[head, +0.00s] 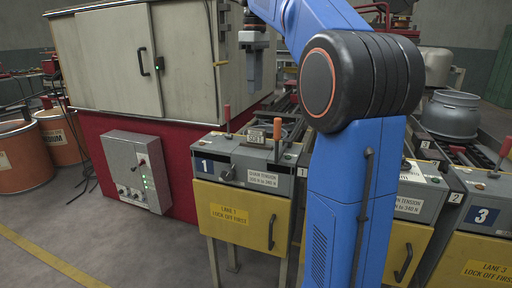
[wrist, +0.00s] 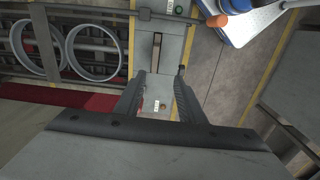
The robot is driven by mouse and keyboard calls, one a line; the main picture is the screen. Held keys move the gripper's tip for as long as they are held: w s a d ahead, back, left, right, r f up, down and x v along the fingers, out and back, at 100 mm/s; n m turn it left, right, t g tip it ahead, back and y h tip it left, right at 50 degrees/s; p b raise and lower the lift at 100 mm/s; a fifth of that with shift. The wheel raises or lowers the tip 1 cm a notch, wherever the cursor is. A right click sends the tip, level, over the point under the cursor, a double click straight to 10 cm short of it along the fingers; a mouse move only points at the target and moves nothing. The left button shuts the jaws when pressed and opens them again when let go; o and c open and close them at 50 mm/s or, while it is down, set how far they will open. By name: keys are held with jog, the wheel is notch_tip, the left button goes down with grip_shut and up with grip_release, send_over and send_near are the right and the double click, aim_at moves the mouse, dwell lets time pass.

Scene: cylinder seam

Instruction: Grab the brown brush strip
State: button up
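A narrow brown strip (wrist: 157,52), which looks like the brush strip, lies lengthwise on a grey surface in the wrist view, just beyond my fingertips.
Metal rings (wrist: 93,50) lie on rollers at the left of the wrist view. A cream and red machine (head: 150,60) stands at the left. A metal pot (head: 452,114) sits at the right.

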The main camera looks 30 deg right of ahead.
aim_at(256, 129)
jog(key=f, duration=1.1)
jog(key=w+d+f, duration=0.1)
jog(key=f, duration=0.5)
jog(key=shift+r, duration=0.1)
grip_shut()
